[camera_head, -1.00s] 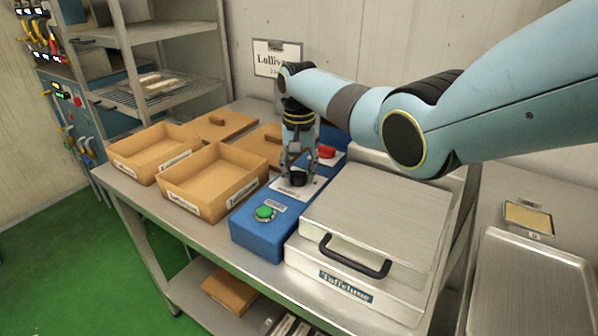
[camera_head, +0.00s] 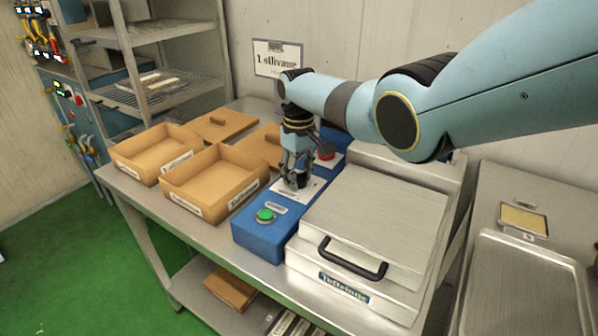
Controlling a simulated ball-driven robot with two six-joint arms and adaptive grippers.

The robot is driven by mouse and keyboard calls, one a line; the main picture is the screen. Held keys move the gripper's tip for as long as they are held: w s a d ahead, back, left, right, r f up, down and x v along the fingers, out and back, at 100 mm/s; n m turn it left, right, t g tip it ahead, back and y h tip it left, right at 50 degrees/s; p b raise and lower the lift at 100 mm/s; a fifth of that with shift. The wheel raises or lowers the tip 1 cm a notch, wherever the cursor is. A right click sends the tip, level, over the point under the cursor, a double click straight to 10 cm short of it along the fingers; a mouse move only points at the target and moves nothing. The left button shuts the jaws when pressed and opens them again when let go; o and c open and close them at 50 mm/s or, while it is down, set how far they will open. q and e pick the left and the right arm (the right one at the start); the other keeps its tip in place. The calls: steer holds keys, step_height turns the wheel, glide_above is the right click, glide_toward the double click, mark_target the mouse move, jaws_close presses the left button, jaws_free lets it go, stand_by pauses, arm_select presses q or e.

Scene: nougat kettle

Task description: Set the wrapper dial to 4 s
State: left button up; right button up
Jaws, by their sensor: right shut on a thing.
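The wrapper's blue control box (camera_head: 262,238) stands on the steel table, left of the silver wrapper (camera_head: 375,220) with its black handle. A green button (camera_head: 265,215) is on the box's near end and a red button (camera_head: 325,152) is farther back. Between them, on a pale plate (camera_head: 311,188), is a black dial (camera_head: 297,181), mostly hidden by my gripper. My right gripper (camera_head: 295,178) points down and is shut on the dial. The dial's pointer and scale marks cannot be read. My left gripper is not in view.
Two open cardboard boxes (camera_head: 213,202) stand left of the control box, with brown lids (camera_head: 217,125) behind them. A steel tray (camera_head: 525,290) and a small yellow-topped item (camera_head: 524,219) lie at the right. A sign (camera_head: 277,58) hangs behind.

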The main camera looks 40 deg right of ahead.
mark_target(298, 174)
steer(key=shift+n, duration=2)
steer(key=o, duration=1.2)
steer(key=shift+c, duration=0.2)
step_height(298, 174, up, 12)
steer(key=shift+a, duration=0.1)
